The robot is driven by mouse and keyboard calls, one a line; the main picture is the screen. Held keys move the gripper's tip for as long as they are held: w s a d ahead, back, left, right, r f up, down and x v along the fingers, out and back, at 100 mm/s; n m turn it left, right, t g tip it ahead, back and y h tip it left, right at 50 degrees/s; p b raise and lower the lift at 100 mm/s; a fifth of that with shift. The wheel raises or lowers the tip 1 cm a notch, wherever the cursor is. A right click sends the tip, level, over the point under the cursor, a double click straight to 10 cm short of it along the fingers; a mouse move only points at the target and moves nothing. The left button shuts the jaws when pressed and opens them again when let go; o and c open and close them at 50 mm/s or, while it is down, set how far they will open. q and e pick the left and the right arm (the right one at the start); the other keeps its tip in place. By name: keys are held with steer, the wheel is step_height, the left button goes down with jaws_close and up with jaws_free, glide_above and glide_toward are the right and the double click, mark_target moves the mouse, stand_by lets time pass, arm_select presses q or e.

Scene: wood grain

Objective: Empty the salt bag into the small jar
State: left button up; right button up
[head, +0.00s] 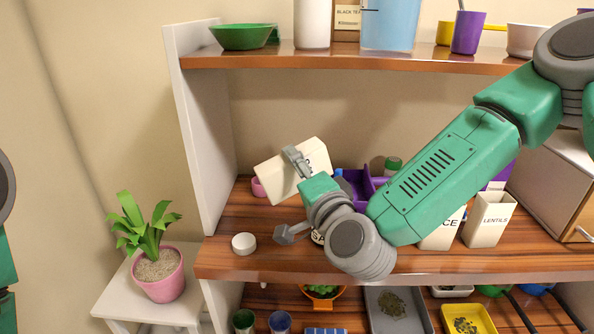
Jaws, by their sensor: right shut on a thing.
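A cream, box-like bag (285,180) with dark print partly hidden is tilted above the middle shelf at its left part. I take it for the salt bag, but its label cannot be read. My right gripper (291,196) is shut on it, with one finger across its front face. Below the gripper, a pale thing with dark letters (318,237), seemingly "SA", is mostly hidden; it may be the small jar. A round white lid (244,243) lies on the shelf to its left. My left gripper is out of view; only bits of that arm show at the left edge.
A pink item (258,187) is partly hidden behind the bag. A purple tray (359,184) and a green-topped jar (393,165) stand behind my right arm. A lentils box (489,218) stands to the right. The shelf's left side panel (200,130) is close.

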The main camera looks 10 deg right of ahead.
steer(key=shift+f+b, duration=0.15)
steer(key=shift+b, duration=0.15)
steer(key=shift+m, duration=0.3)
stand_by(0.5)
steer(key=shift+d+f, duration=0.1)
steer(key=shift+f, duration=0.05)
stand_by(0.7)
steer(key=shift+f+m+b, duration=0.15)
steer(key=shift+m+b, duration=0.3)
steer(key=shift+m, duration=0.05)
stand_by(0.3)
steer(key=shift+d+f+b, duration=0.1)
steer(key=shift+f+b, duration=0.05)
steer(key=shift+b, duration=0.15)
